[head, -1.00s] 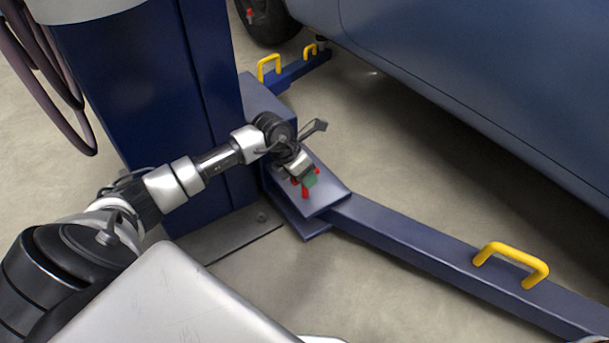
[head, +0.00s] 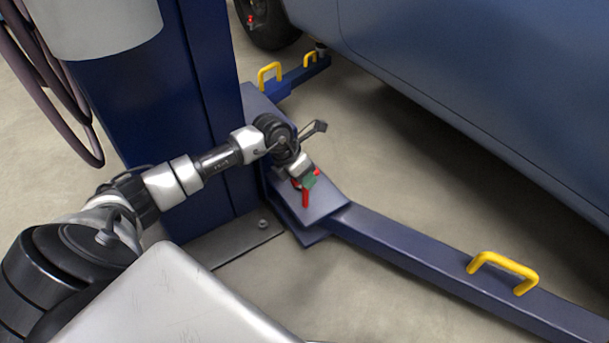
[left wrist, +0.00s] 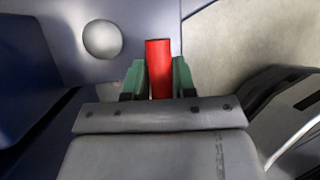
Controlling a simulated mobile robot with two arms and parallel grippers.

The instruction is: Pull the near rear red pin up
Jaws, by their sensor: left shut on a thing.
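The red pin (head: 305,198) stands at the root of the blue lift arm, by the foot of the column. My left gripper (head: 309,182), with green finger pads, is over it and shut on it. In the left wrist view the pin (left wrist: 159,68) shows as a red bar between the two green fingers of the gripper (left wrist: 159,78). Small red bits show beside the fingers in the head view; the gripper partly hides them. The pin's lower end is hard to make out. My right gripper is out of view.
The blue lift arm (head: 420,246) runs to the lower right and carries a yellow handle (head: 505,268). A blue column (head: 135,110) stands close behind my left arm. A blue car (head: 480,80) fills the upper right. Bare floor lies between car and arm.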

